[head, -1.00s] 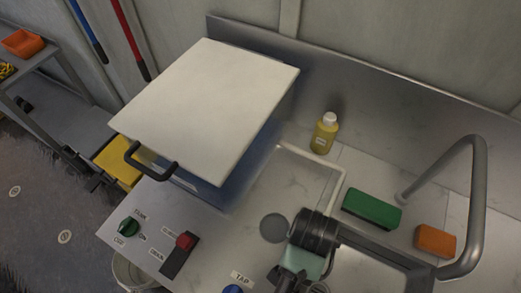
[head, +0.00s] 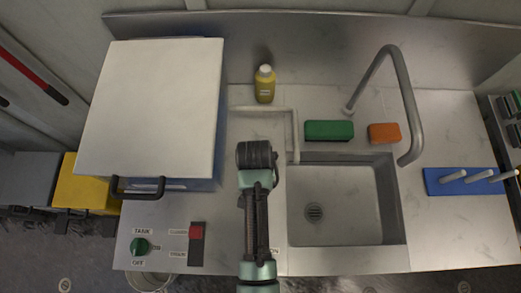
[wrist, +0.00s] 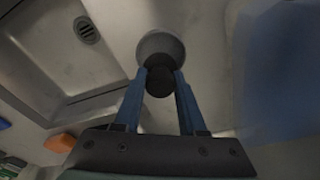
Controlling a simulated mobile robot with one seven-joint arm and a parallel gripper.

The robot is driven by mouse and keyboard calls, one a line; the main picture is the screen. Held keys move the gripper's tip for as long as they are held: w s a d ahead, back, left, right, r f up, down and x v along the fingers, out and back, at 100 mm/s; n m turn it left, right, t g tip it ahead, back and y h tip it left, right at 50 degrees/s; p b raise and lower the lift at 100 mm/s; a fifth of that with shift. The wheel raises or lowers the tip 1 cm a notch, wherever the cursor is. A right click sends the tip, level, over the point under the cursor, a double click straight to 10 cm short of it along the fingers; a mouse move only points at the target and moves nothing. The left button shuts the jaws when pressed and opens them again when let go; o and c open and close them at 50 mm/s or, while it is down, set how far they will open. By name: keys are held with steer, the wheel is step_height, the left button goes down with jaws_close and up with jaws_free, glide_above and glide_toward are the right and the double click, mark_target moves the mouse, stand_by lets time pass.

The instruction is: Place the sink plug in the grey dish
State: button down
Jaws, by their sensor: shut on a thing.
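In the wrist view, my gripper (wrist: 160,75) is shut on the sink plug (wrist: 159,82), a small dark round piece between the two blue fingers. The grey dish (wrist: 162,44) is a round grey disc just past the fingertips, partly covered by the plug and fingers. I cannot tell whether the plug touches the dish or hangs above it. In the head view, my arm reaches over the counter left of the sink. There the dish, the plug and my fingertips are hidden beneath my arm.
The sink (head: 345,205) lies right of my arm, with a tall curved tap (head: 408,105). A green block (head: 329,130), an orange block (head: 384,133) and a yellow bottle (head: 265,85) stand behind. A large white-lidded box (head: 155,105) is at left.

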steer(key=shift+f, duration=1.65)
steer(key=shift+f, duration=0.1)
steer(key=shift+f, duration=0.1)
steer(key=shift+c, duration=2.4)
jaws_free()
